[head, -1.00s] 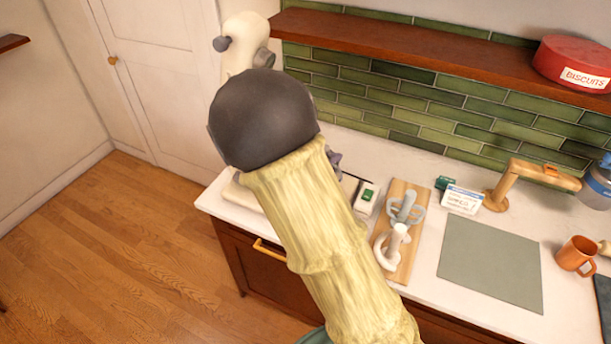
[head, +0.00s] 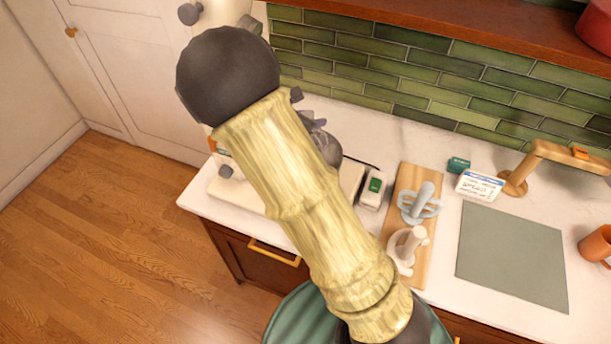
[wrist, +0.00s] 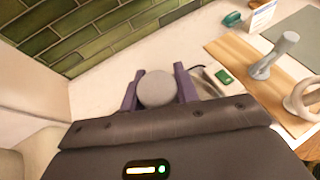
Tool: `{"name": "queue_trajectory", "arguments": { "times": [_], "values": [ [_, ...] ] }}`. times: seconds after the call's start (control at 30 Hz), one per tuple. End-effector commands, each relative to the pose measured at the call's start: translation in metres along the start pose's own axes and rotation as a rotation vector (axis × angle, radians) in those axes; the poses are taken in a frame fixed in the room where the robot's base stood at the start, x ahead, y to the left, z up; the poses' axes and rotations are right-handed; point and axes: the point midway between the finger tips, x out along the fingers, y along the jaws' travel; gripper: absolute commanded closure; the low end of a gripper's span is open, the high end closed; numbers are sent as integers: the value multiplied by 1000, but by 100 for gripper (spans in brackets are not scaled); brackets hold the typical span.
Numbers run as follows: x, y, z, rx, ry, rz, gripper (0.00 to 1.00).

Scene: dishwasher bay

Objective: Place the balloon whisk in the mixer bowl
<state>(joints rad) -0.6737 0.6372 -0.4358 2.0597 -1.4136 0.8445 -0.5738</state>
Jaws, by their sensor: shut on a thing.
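My gripper (wrist: 158,92) shows in the wrist view with its two purple fingers closed on either side of a round grey end, which I take to be the balloon whisk (wrist: 156,88). The rest of the whisk is hidden below that end. In the head view one purple finger shows past my arm, beside a rounded grey shape; I cannot tell whether this is whisk or bowl. My arm covers most of that area, and the mixer bowl cannot be made out. A cream slab (head: 226,195) lies there on the counter.
A wooden board (head: 422,255) holds a blue-grey attachment (head: 420,205) and a white one (head: 408,247). A small white and green box (head: 373,190) stands left of it. A grey-green mat (head: 512,255), a label card (head: 480,186) and an orange mug (head: 597,245) are further right.

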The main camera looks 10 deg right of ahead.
Motion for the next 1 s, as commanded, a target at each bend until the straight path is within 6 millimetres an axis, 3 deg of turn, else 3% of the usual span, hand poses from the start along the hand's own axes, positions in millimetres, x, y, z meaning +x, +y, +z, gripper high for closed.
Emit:
{"name": "queue_trajectory", "arguments": {
  "times": [0.23, 0.6, 1.0],
  "values": [
    [2, 0, -4, -1, -1, -1, 100],
    [24, 0, -48, -2, -1, -2, 100],
    [26, 0, -53, 0, -1, 0, 100]
  ]
}}
